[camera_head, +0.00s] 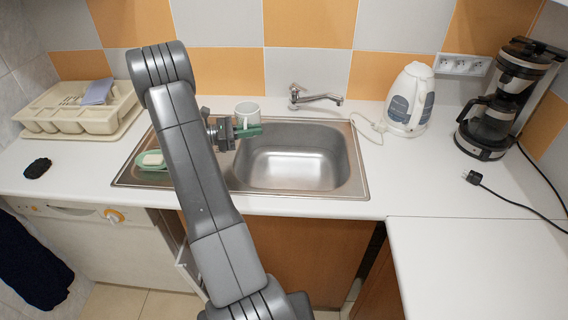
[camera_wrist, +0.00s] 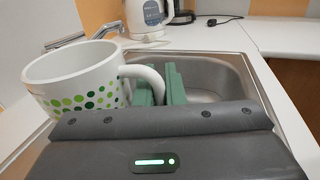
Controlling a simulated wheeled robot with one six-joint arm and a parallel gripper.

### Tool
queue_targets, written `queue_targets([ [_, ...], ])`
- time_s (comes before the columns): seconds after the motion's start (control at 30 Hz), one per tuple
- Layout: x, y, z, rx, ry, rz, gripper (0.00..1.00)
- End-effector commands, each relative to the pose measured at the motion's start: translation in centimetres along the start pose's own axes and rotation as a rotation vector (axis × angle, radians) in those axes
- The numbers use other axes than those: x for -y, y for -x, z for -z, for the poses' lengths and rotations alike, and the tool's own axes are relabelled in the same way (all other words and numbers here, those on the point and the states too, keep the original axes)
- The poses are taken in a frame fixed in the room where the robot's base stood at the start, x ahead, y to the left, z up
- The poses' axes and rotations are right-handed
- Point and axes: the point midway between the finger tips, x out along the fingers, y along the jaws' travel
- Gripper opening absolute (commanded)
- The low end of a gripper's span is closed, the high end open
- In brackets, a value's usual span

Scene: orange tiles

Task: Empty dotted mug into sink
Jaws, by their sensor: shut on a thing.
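The white mug with green dots (camera_wrist: 80,82) fills the left of the wrist view, close to upright, with its handle towards my gripper (camera_wrist: 161,84). My gripper's green fingers are shut on the mug's handle. In the head view the mug (camera_head: 247,112) shows just behind the green fingers (camera_head: 249,131), near the back left of the sink basin (camera_head: 290,172). Whether the mug touches the surface below cannot be told. Its contents are not visible. The basin looks empty and lies to the right of the gripper.
A tap (camera_head: 316,97) stands behind the basin. A white kettle (camera_head: 409,99) and a coffee maker (camera_head: 505,100) stand to the right. A dish rack (camera_head: 80,112) is at the left, and a green dish with a sponge (camera_head: 152,160) lies by the sink's left side.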

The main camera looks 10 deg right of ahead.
Motion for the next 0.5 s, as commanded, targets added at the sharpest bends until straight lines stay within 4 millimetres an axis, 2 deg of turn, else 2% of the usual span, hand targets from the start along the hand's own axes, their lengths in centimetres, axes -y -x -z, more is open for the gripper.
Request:
queue_targets([
  [0.03,0.0,0.0,1.3,0.001,-0.002,0.0,0.0],
  [0.23,0.0,0.0,3.5,0.001,-0.002,0.0,0.0],
  [0.5,0.2,-0.2,3.9,-0.035,-0.035,0.0,0.0],
])
